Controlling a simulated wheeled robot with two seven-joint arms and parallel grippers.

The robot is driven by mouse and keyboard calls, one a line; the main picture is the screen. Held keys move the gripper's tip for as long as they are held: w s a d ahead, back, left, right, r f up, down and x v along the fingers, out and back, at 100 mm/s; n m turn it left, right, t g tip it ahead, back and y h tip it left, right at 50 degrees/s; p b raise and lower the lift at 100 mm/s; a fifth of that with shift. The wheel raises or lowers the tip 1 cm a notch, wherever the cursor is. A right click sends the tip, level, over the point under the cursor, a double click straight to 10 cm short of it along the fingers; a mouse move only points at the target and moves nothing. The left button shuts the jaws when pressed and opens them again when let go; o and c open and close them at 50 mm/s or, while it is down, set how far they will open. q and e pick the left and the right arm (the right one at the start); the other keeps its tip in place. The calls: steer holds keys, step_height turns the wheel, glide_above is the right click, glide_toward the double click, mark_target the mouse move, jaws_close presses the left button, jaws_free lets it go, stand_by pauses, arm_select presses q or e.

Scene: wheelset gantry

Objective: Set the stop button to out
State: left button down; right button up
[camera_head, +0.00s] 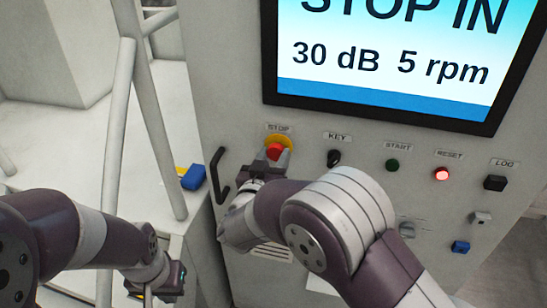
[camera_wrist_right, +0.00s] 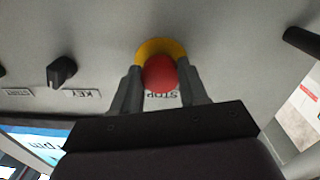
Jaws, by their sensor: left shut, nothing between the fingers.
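The stop button (camera_head: 274,151) is a red knob on a yellow ring, under a STOP label on the grey panel. The screen (camera_head: 390,50) above reads "STOP IN". My right gripper (camera_head: 277,160) is at the button from below, its fingers partly hidden by the arm in the head view. In the right wrist view the two fingers (camera_wrist_right: 162,82) lie on either side of the red knob (camera_wrist_right: 159,74), against its edges with no clear gap. My left gripper (camera_head: 150,295) is low at the left, away from the panel, shut and empty.
Right of the stop button are the key switch (camera_head: 334,158), the green start button (camera_head: 392,165), the lit red reset button (camera_head: 441,174) and the black log button (camera_head: 495,183). A black handle (camera_head: 218,177) is to its left. Pale posts (camera_head: 155,120) stand further left.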

jaws_close()
steer(key=shift+s+a+r+p, duration=0.1)
steer(key=shift+s+a+p, duration=0.05)
steer(key=shift+s+p, duration=0.3)
steer(key=shift+s, duration=0.1)
steer(key=o, duration=1.2)
jaws_free()
steer(key=shift+c, duration=0.2)
steer(key=b+v, duration=0.2)
steer(key=v, duration=1)
steer(key=shift+s+a, duration=0.15)
steer(key=shift+s, duration=0.2)
